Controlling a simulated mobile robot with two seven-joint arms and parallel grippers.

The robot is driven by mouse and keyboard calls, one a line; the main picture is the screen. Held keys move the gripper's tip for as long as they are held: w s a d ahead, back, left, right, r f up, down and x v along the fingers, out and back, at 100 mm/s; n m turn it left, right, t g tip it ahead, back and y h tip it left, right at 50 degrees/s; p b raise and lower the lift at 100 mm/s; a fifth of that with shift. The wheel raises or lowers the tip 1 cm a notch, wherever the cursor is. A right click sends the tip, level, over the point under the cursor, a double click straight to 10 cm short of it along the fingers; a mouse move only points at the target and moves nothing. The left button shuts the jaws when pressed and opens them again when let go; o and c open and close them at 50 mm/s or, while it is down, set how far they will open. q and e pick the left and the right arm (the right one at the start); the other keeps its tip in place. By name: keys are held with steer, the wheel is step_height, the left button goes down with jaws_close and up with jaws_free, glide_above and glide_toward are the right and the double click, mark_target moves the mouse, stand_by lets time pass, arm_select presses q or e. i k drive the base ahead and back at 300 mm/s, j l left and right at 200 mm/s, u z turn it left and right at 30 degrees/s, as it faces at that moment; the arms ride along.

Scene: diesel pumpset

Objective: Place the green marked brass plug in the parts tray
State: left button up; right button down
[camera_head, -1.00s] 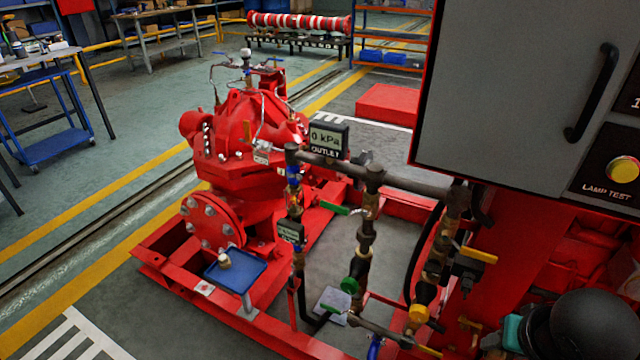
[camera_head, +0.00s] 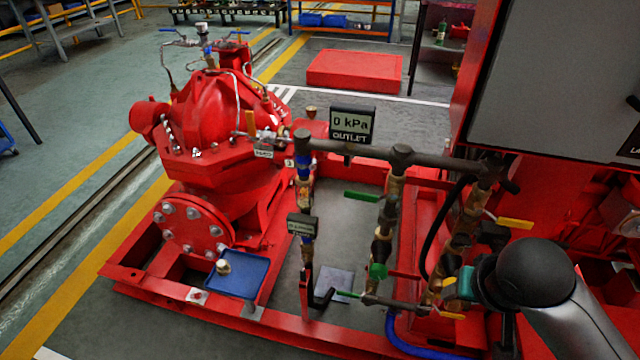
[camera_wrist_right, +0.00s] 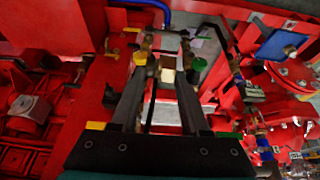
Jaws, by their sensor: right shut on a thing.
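My right gripper (camera_wrist_right: 165,78) is shut on a small brass piece, the brass plug (camera_wrist_right: 167,75), at its fingertips in the right wrist view. I cannot make out a green mark on it. In the head view my right arm comes in at the lower right, beside the pipework, and its fingers are hidden or unclear. The blue parts tray (camera_head: 250,279) stands at the front of the red pump frame. It also shows at the upper right of the right wrist view (camera_wrist_right: 272,48), apart from the gripper. A small brass-coloured piece (camera_head: 223,267) is on the tray. My left gripper is out of view.
Dark pipework (camera_head: 383,245) with yellow and green handles stands between my right arm and the tray. The 0 kPa outlet display (camera_head: 352,123) rises above it. The red pump (camera_head: 212,120) is behind the tray. A grey cabinet (camera_head: 555,80) stands at the right.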

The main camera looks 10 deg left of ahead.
mark_target(249, 277)
steer(key=j, duration=0.9)
steer(key=i+j, duration=0.1)
steer(key=j, duration=0.85)
steer(key=i+j+z, duration=0.1)
steer(key=i+j, duration=0.45)
